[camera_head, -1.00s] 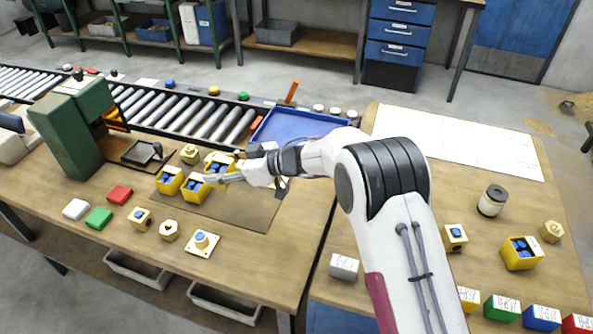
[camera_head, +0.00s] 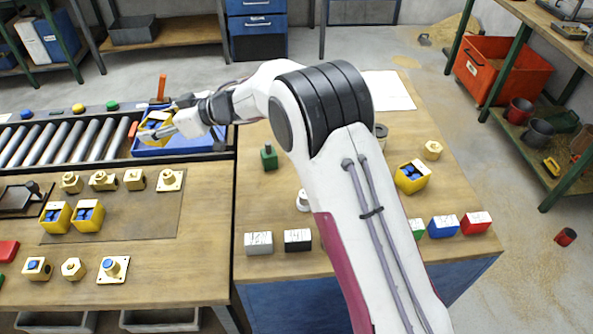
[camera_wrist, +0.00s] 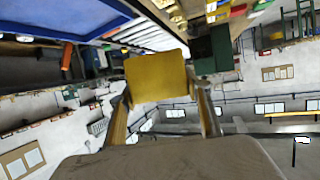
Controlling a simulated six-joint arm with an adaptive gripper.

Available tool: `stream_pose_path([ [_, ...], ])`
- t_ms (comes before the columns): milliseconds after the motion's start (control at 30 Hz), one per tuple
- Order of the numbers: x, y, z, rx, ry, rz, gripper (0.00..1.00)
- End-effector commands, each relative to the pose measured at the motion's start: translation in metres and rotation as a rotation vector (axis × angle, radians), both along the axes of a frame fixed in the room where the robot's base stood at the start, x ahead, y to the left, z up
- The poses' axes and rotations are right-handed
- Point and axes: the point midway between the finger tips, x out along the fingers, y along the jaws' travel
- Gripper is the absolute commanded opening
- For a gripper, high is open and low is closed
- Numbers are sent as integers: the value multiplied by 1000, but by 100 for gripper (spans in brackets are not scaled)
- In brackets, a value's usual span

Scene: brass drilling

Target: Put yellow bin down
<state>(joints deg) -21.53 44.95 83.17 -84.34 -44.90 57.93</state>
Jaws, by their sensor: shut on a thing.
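My gripper (camera_head: 168,130) is shut on a yellow bin (camera_head: 150,124), held up in front of the blue tray in the head view. In the wrist view the yellow bin (camera_wrist: 157,76) sits between the two fingers, its flat yellow side facing the camera. The bin looks tilted in the head view. Two more yellow bins with blue pieces inside, a left one (camera_head: 56,217) and a right one (camera_head: 88,215), stand on the left table. Another yellow bin (camera_head: 412,177) stands on the right table.
Brass parts (camera_head: 103,180) stand in a row behind the left bins, with others (camera_head: 73,269) in front. A green block (camera_head: 269,157) and several marked blocks (camera_head: 298,240) stand on the right table. Its left middle has bare room.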

Motion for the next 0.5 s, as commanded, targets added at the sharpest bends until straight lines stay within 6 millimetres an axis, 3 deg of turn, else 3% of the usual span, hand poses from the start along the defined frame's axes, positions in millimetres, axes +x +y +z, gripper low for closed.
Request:
stream_pose_path([
  [233, 43, -69, 34, 1, -2, -206, 25],
  [500, 78, -150, 57, 1, -1, -441, 25],
])
